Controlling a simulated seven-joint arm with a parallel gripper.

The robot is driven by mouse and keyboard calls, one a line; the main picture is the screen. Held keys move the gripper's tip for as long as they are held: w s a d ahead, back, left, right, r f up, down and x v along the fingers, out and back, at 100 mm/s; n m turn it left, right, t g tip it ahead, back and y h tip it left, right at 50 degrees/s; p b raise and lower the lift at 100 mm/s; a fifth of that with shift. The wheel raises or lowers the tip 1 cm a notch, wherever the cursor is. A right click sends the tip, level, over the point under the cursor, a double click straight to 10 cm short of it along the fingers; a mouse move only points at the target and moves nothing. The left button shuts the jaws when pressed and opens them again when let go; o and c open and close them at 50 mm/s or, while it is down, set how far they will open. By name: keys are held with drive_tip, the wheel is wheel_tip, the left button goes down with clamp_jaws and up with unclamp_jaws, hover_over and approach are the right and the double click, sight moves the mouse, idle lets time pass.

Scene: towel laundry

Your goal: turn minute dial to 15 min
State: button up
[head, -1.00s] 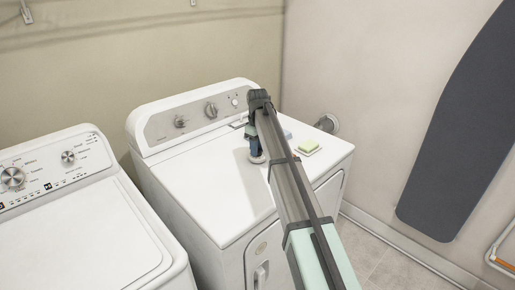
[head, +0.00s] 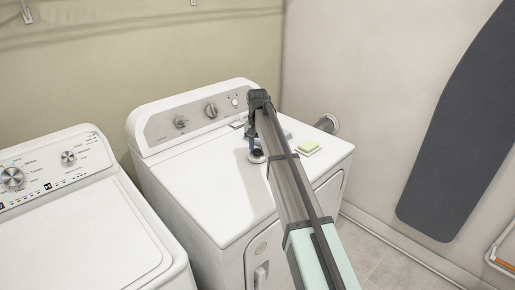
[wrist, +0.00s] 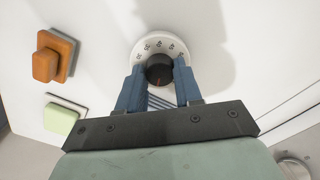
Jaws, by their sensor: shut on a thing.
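The minute dial is a round white timer (wrist: 139,48) with printed numbers around a dark knob (wrist: 159,69) that bears a red mark. In the wrist view my gripper (wrist: 160,77) has its two blue fingers on either side of the dark knob, shut on it. The red mark points toward the gripper's base. The numbers on the near side are hidden by the fingers. In the head view the timer (head: 256,159) lies on the white dryer top, partly behind my gripper (head: 254,152), which points down at it.
The wrist view shows an orange-brown block (wrist: 48,60) and a pale green block (wrist: 60,119). A washer (head: 90,235) stands at the left.

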sight(258, 150)
drive_tip(key=shift+m, duration=1.6)
drive_tip(key=o, duration=1.1)
drive_tip(key=shift+c, duration=0.2)
wheel_tip(258, 150, up, 14)
drive_tip(key=shift+f, duration=0.1)
